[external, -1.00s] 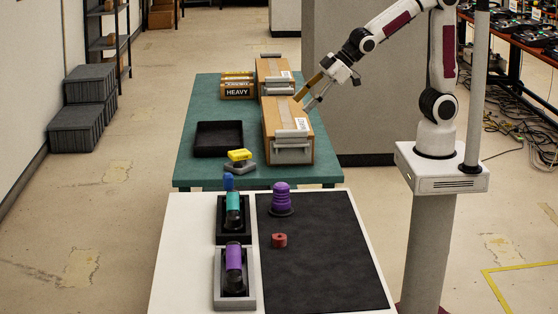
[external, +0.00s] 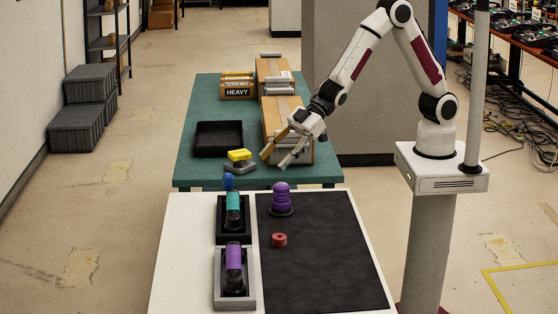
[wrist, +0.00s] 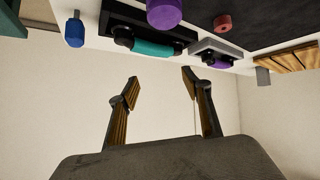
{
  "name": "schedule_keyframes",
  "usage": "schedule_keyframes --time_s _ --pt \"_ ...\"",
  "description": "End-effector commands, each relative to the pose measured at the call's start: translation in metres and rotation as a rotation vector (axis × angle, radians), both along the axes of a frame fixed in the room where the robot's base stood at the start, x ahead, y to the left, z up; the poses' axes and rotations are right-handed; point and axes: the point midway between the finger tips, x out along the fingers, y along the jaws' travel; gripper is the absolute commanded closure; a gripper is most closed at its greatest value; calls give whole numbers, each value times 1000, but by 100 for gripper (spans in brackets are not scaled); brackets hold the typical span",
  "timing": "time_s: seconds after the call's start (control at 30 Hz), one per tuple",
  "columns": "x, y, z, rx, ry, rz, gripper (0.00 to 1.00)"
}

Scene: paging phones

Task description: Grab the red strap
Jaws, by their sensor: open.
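The red strap seems to be the small red ring-shaped piece (external: 279,240) on the black mat (external: 320,270) of the white table. It also shows at the top of the wrist view (wrist: 223,23). My gripper (external: 273,161) is open and empty. It is in the air in front of the near cardboard box, beyond the white table and well away from the red piece. In the wrist view my two fingers (wrist: 158,87) are spread with nothing between them.
A purple stacked cone (external: 281,198) stands just behind the red piece. Left of the mat, a black tray (external: 220,233) holds a teal-banded item and a grey tray (external: 219,290) a purple-banded one. Boxes (external: 278,118) stand on the green table (external: 200,112). The mat's front is clear.

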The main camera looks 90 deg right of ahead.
Motion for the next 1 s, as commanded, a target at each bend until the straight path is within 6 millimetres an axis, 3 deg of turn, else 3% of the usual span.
schedule_keyframes --time_s 0.5,0.73,1.0 --pt "-18 106 -87 130 3 241 51" --pt "-30 130 -109 172 9 303 51" --pt "-33 134 -112 181 10 314 51"
